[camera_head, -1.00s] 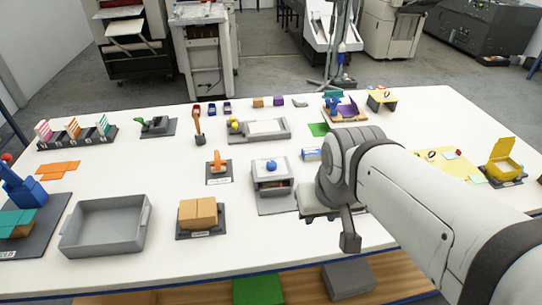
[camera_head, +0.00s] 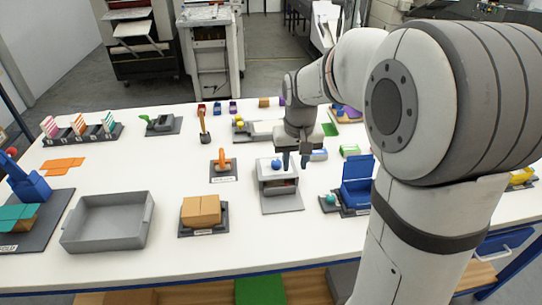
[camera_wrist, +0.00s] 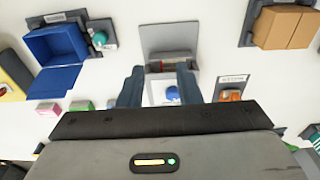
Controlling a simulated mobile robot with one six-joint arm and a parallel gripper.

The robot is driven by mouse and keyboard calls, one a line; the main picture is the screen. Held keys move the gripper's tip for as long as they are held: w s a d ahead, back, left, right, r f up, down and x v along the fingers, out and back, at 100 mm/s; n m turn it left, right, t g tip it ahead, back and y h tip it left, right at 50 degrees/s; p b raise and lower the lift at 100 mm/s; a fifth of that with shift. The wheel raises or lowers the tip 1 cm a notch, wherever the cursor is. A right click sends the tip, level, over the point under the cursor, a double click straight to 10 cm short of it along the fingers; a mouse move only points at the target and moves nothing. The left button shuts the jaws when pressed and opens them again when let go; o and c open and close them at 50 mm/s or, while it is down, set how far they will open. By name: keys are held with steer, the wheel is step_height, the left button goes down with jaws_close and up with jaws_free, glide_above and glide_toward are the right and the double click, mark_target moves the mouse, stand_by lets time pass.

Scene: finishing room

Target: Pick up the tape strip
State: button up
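I cannot surely tell which thing is the tape strip; no strip of tape stands out in either view. My gripper (camera_head: 295,163) points down beside and over the grey box (camera_head: 279,188) with a blue knob (camera_head: 276,165). In the wrist view its two blue-grey fingers (camera_wrist: 160,90) are apart with nothing held between them. An orange tool (camera_head: 221,160) stands on a labelled dark mat left of the box.
A grey tray (camera_head: 72,238) and a cardboard box (camera_head: 201,211) stand on the left half of the white table. An open blue box (camera_head: 357,190) lies right of the grey box. Several coloured items line the back edge.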

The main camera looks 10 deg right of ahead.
steer(key=g, duration=0.1)
glide_toward(287, 185)
step_height(287, 185, down, 9)
steer(key=shift+w+r+p, duration=0.1)
steer(key=shift+r+p, duration=0.05)
steer(key=shift+p, duration=0.45)
jaws_close()
